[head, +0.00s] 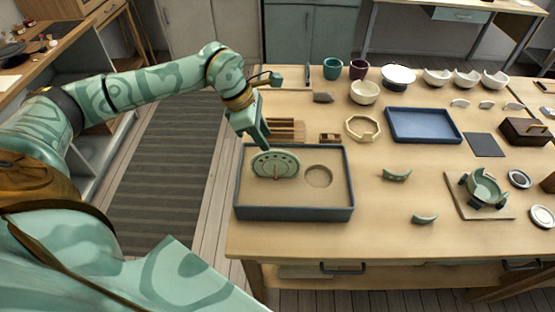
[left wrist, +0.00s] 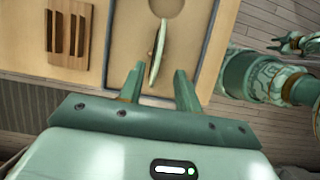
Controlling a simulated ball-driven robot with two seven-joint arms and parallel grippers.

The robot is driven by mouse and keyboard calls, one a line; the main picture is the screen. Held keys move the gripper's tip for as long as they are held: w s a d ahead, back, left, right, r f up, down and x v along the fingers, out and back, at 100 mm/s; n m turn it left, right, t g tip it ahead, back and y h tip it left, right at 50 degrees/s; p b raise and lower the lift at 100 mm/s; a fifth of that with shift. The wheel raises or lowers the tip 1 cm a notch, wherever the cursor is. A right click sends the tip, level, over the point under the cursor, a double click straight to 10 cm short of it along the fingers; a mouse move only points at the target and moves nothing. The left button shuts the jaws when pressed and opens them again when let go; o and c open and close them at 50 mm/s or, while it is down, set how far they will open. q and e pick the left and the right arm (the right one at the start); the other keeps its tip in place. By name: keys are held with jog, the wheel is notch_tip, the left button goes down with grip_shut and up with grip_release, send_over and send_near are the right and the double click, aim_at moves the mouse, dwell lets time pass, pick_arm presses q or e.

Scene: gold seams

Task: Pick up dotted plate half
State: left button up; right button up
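The dotted plate half (head: 276,164) is pale green with dark dots and a short reddish-brown mark. It is at the left of the shallow blue-rimmed tray (head: 295,213). In the left wrist view the plate half (left wrist: 158,48) shows edge-on as a thin pale strip. My left gripper (head: 264,146) is just above and behind it in the head view. Its two fingers (left wrist: 159,72) are open, with the strip's near end between them and gaps on both sides. A dark pronged part of mine (left wrist: 290,43) at the right may be my right gripper; its state is unclear.
A round recess (head: 318,176) lies right of the plate half in the tray. A slotted wooden rack (head: 286,130) stands behind the tray. Green shards (head: 397,175) and a clamped green bowl (head: 484,188) are to the right. Bare tabletop lies between tray and shards.

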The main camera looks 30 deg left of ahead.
aim_at(275, 150)
pick_arm(q)
jog(key=x, duration=0.2)
jog(key=shift+d+f, duration=0.1)
jog(key=shift+f, duration=0.3)
jog(key=x, duration=0.4)
jog(key=b+x, duration=0.1)
jog(key=x, duration=0.1)
jog(key=shift+w+d+r, duration=0.1)
jog(key=shift+w+r, duration=0.05)
jog(key=shift+w, duration=0.2)
grip_shut()
